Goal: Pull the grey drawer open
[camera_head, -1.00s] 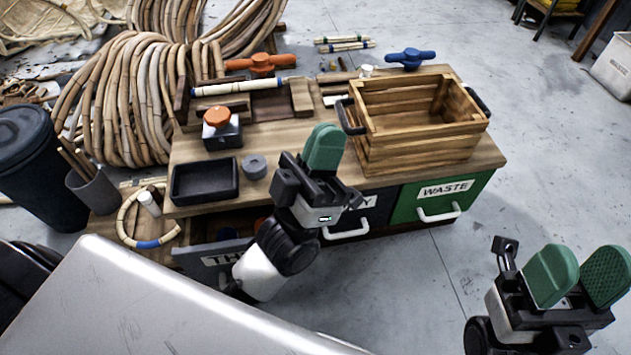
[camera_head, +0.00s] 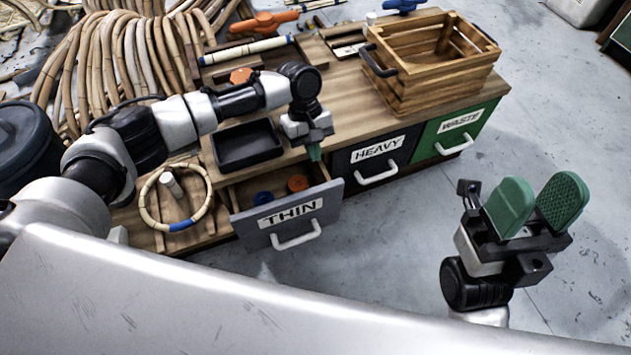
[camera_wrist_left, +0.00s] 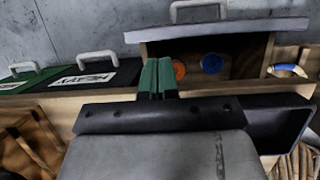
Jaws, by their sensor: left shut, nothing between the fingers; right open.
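The grey drawer (camera_head: 282,219), labelled THIN with a white handle (camera_head: 296,236), stands pulled out from the workbench. A blue round piece (camera_head: 263,198) and an orange round piece (camera_head: 298,183) lie inside it. In the left wrist view the drawer's front (camera_wrist_left: 220,29) and its open inside show beyond my fingers. My left gripper (camera_head: 314,152) is shut and empty, pointing down near the drawer's back right corner; its green fingers (camera_wrist_left: 157,77) are together. I cannot tell whether they touch the drawer. My right gripper (camera_head: 535,207) is open and empty, off to the right above the floor.
A black HEAVY drawer (camera_head: 374,160) and a green WASTE drawer (camera_head: 459,131) are closed to the right. A wooden crate (camera_head: 430,85) and a black tray (camera_head: 247,160) stand on the bench. A rattan ring (camera_head: 150,217) lies left of the drawer. Floor in front is clear.

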